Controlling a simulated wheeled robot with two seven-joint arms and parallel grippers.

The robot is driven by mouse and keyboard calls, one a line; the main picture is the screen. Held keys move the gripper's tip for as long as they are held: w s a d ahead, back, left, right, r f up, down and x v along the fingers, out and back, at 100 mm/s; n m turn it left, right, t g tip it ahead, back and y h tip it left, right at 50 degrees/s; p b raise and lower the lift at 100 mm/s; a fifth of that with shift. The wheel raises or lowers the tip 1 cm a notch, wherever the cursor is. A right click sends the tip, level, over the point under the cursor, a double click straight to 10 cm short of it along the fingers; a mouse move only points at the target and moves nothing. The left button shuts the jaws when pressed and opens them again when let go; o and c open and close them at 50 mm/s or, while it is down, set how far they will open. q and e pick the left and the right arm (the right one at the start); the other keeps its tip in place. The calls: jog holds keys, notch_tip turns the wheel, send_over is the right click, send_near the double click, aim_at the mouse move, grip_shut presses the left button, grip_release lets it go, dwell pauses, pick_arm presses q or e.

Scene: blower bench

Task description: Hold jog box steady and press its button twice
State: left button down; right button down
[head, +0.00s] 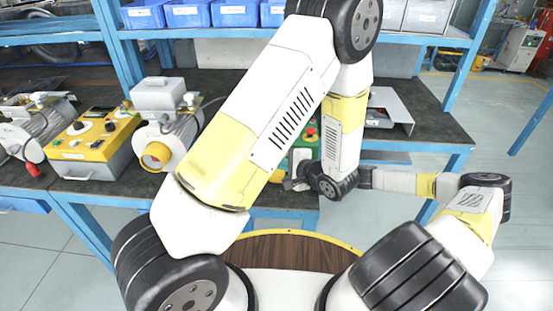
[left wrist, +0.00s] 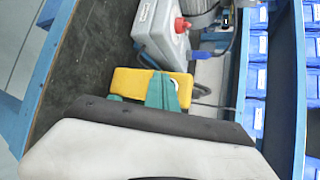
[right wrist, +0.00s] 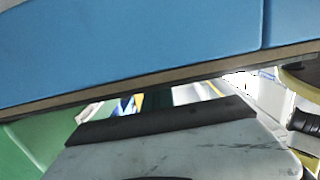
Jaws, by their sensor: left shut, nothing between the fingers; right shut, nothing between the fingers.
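A small yellow box (left wrist: 128,82), which I take to be the jog box, lies on the dark bench top in the left wrist view. A round pale button or disc shows at its right end, partly covered. My left gripper (left wrist: 158,90) has green fingers, is shut and empty, and overlaps the box in this view; I cannot tell whether it touches. In the head view my left arm hides most of this spot, with only a bit of yellow (head: 276,177) showing. My right gripper (right wrist: 156,101) is shut and empty, mostly hidden behind its own housing, close to a blue bench beam.
A grey box with a red button (left wrist: 181,24) stands beyond the yellow box. On the bench are a yellow control box (head: 95,143) and blowers (head: 168,135). The blue beam (right wrist: 130,50) fills the upper right wrist view. Open floor lies at right.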

pick_arm(q)
jog(key=shift+s, duration=1)
jog(key=s, duration=0.5)
dwell(0.8)
pick_arm(e)
jog(key=c, duration=1.7)
grip_release()
jog(key=shift+d, duration=0.1)
